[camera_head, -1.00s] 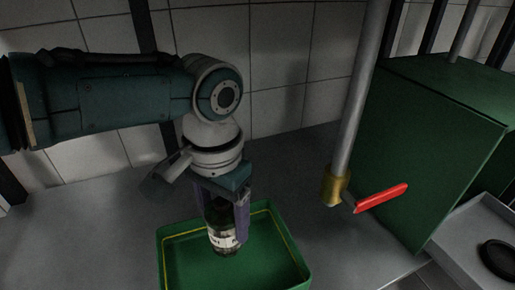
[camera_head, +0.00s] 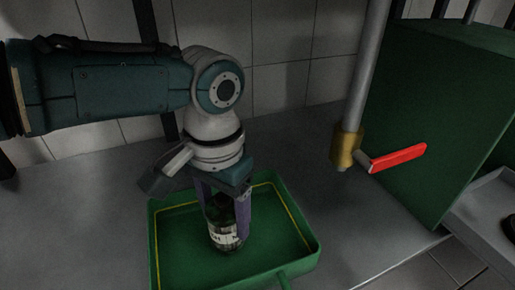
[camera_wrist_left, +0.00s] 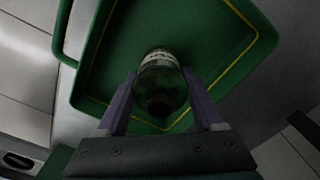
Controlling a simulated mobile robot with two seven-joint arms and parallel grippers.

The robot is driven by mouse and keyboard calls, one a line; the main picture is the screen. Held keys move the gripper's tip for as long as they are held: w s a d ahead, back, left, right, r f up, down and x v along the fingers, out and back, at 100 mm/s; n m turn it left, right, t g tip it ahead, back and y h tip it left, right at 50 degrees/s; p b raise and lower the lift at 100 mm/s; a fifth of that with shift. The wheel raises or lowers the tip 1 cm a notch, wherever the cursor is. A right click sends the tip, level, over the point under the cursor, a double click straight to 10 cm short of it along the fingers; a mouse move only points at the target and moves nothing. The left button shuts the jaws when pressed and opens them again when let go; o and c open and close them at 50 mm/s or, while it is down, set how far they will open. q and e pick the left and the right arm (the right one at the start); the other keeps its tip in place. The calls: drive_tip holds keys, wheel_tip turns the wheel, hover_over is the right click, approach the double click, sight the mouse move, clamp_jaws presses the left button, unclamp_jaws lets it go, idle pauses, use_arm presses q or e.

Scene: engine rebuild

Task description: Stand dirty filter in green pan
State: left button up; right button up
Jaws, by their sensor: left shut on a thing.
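The dirty filter (camera_head: 222,232) is a dark cylinder with a pale label band, upright between the fingers of my left gripper (camera_head: 228,208). The gripper points down and is shut on it. The green pan (camera_head: 284,262) lies under and around the filter on the grey surface. The filter's lower end is at or just above the pan floor; I cannot tell if it touches. In the left wrist view the filter (camera_wrist_left: 160,88) sits between the two purple fingers (camera_wrist_left: 158,100), with the pan (camera_wrist_left: 212,40) behind it. My right gripper is not in view.
A vertical pipe with a brass fitting (camera_head: 345,146) and a red lever (camera_head: 398,157) stands right of the pan. A green cabinet (camera_head: 425,120) and a grey tray (camera_head: 482,215) are farther right. A tiled wall is behind. The surface left of the pan is clear.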

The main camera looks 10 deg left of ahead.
sight(222, 196)
use_arm(q)
drive_tip(key=shift+w+f, duration=0.1)
drive_tip(key=shift+f, duration=0.45)
drive_tip(key=o, duration=1.5)
wheel_tip(222, 196, up, 8)
drive_tip(key=p, duration=0.7)
drive_tip(key=shift+f, duration=0.2)
